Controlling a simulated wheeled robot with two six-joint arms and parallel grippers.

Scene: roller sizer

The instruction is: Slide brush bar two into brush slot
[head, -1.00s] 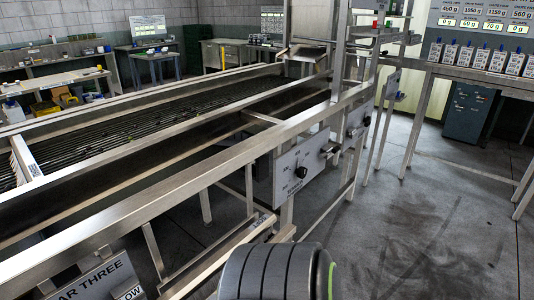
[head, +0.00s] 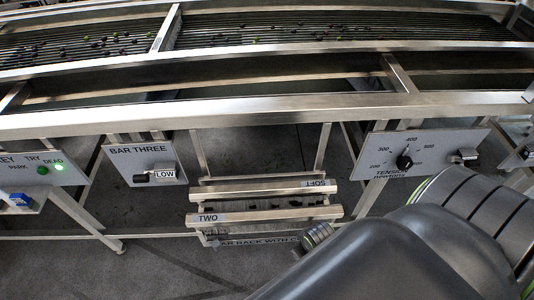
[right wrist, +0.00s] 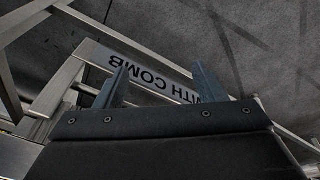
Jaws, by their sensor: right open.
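A pale metal bar marked TWO (head: 270,214) lies level in a low rack below the machine's front rail in the head view. A second rail marked SOFT (head: 255,190) runs just behind it, with dark tufts between them. My right arm comes in from the lower right, its ridged wrist just below the right end of the TWO bar. My right gripper (right wrist: 160,67) shows in the right wrist view, its two fingers apart and empty, above a label reading WITH COMB (right wrist: 155,74). My left gripper is out of view. I cannot pick out the brush slot.
The machine's long front rail (head: 240,116) crosses above the rack. A BAR THREE panel (head: 145,160) with a LOW lever is left of the rack. A TENSION dial panel (head: 425,148) is right of it. Legs and crossbars surround the rack; the floor is below.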

